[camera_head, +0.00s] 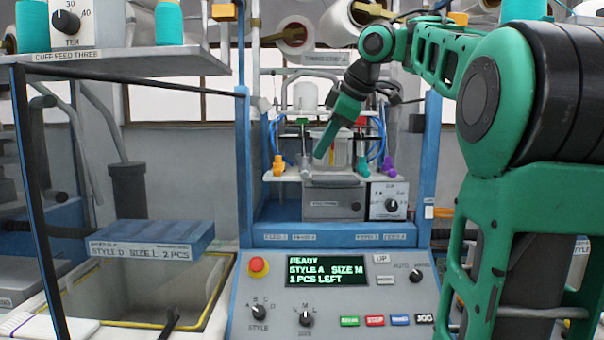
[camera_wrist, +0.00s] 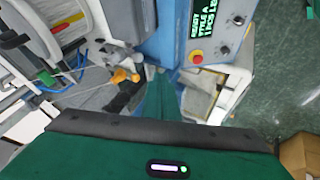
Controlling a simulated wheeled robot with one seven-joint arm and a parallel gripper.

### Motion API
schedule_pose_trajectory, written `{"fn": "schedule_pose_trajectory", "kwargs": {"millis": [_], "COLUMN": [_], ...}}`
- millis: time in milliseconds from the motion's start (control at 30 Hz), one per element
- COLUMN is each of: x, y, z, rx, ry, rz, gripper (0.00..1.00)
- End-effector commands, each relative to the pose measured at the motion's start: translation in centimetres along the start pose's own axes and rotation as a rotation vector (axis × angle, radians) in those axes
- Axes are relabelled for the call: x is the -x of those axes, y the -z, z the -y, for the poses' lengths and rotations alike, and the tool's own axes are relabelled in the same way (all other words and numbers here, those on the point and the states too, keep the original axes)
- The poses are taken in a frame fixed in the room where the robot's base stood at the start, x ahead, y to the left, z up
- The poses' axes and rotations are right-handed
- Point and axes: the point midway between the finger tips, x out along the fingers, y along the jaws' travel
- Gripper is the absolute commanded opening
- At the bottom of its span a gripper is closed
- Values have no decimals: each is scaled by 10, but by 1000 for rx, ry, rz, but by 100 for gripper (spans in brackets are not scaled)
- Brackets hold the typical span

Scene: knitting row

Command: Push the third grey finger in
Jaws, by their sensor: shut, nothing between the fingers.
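I cannot tell which is the third grey finger; part of the row is behind my gripper or too small to make out. My gripper (camera_head: 321,154) is shut and empty, tilted down in front of the plate's middle. In the wrist view my gripper (camera_wrist: 160,82) points past an orange finger (camera_wrist: 120,75), apart from it in the picture.
Below is the control panel (camera_head: 330,290) with a red stop button (camera_head: 259,265) and a screen reading READY, STYLE A, SIZE M. Blue posts (camera_head: 243,170) flank the machine. A blue lid (camera_head: 150,237) and bin are at left.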

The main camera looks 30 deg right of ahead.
Motion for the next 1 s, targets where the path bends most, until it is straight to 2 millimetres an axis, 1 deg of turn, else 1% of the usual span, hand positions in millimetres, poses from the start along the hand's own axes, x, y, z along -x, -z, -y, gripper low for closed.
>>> {"fn": "schedule_pose_trajectory", "kwargs": {"millis": [167, 500, 600, 700, 833, 1000], "x": [-27, -90, -95, -99, -103, -105], "y": [-1, -2, -2, -2, -1, -1], "z": [1, 2, -14, -24, -32, -35], "rx": [-5, -3, -3, -2, -2, -2], "ry": [4, 3, 0, 0, 0, 0], "rz": [2, 4, 5, 5, 4, 3], "gripper": [0, 0, 0, 0, 0, 0]}}
